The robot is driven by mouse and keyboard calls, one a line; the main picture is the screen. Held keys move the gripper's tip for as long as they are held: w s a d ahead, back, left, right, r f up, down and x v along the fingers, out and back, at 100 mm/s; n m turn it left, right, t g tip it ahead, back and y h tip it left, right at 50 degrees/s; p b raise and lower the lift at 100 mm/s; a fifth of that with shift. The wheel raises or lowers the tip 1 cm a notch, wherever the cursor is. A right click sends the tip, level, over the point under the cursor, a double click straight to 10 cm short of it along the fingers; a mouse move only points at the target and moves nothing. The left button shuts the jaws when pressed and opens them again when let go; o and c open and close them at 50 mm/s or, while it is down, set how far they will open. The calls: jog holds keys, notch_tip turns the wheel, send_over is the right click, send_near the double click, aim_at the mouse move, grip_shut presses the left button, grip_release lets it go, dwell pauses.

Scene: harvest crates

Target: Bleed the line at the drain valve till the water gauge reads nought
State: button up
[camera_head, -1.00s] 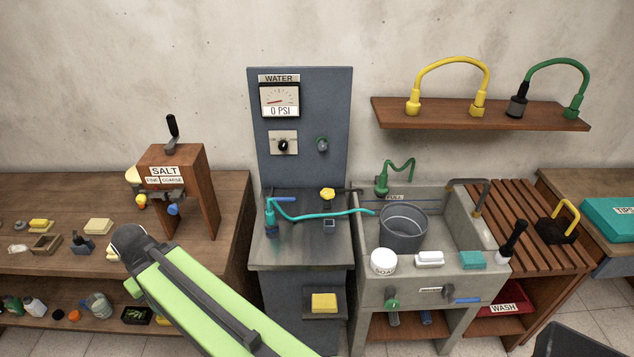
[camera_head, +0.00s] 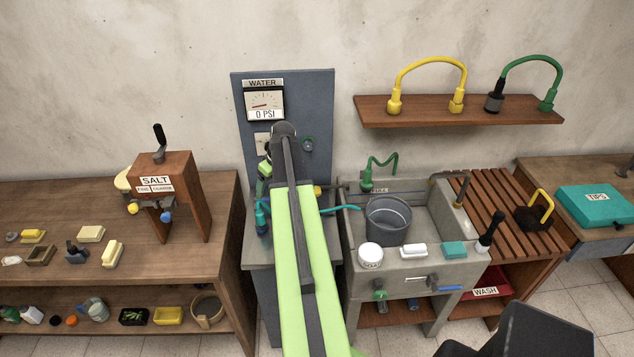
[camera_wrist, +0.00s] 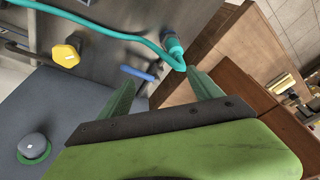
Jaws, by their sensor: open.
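The water gauge (camera_head: 264,104) is at the top of the grey upright panel (camera_head: 319,92), and its readout shows 0 PSI. A teal fitting with a hose (camera_head: 262,214) stands on the bench below; in the wrist view the fitting (camera_wrist: 173,46) has a blue lever (camera_wrist: 138,74) beside it. I take these to be the drain valve. My gripper (camera_wrist: 161,80) is open, with its two green fingers apart and nothing held. The lever appears beyond the fingers; I cannot tell the distance. In the head view my arm hides the panel's middle and part of the bench.
A yellow knob (camera_wrist: 67,52) and a grey knob with a green base (camera_wrist: 33,147) are close by in the wrist view. The sink (camera_head: 432,262) with a grey bucket (camera_head: 388,222) is to the right. The salt stand (camera_head: 192,176) is on the left table.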

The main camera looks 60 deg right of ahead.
jog(key=t+h+p, duration=0.1)
send_near(316, 191)
jog(key=shift+m, duration=0.3)
jog(key=b+x, duration=0.3)
jog(key=b, duration=0.2)
jog(key=b+x, duration=0.3)
jog(key=b, duration=0.2)
jog(key=b+x, duration=0.3)
jog(key=b, duration=0.3)
jog(key=shift+w+d+r, duration=0.2)
jog(key=shift+w+d, duration=0.05)
jog(key=shift+r, duration=0.1)
jog(key=shift+c, duration=0.4)
jog(key=c, duration=1.3)
